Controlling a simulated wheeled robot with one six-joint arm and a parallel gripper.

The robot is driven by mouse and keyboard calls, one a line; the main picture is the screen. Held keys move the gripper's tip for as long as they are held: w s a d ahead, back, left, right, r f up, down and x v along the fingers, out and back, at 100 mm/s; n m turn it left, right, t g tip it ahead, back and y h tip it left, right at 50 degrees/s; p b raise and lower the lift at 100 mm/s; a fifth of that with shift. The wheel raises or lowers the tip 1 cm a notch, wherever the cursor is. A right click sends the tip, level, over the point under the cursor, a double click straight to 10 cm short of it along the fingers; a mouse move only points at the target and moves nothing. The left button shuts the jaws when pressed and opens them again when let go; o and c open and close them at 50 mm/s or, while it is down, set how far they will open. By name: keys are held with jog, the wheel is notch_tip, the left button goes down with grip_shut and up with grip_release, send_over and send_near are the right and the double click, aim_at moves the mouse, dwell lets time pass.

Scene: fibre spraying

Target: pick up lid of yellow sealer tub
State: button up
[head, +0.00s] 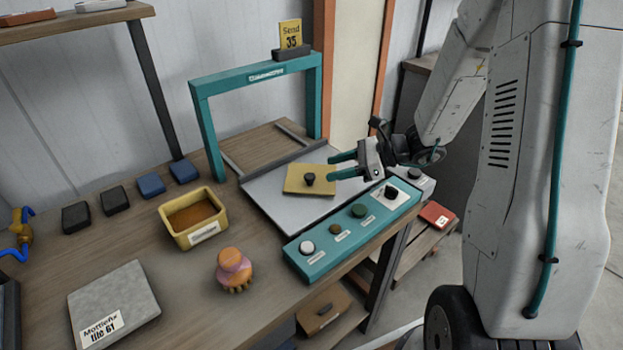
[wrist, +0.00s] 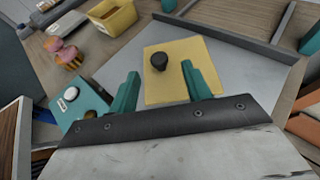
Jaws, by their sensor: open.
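The yellow lid (head: 310,184) is a flat square plate with a dark round knob (head: 309,179). It lies on the grey plate (head: 275,205) by the teal frame. The open yellow tub (head: 192,218), with brown contents and a white label, stands to its left on the bench. My gripper (head: 342,166) is open and empty, just to the right of the lid. In the wrist view, the lid (wrist: 178,72) and its knob (wrist: 160,61) lie beyond my two teal fingertips (wrist: 160,80). The knob is roughly between the fingers' lines but ahead of them.
A teal control panel (head: 350,230) with several knobs runs along the bench's front edge. A teal arch (head: 255,75) stands behind the lid. An orange-pink object (head: 233,268) and a grey tile (head: 113,305) lie on the bench, with dark and blue blocks behind.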

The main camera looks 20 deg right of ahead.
aim_at(311, 176)
jog(key=x, duration=0.7)
jog(key=shift+a+f, duration=0.25)
jog(key=shift+a, duration=0.05)
jog(key=c, duration=1)
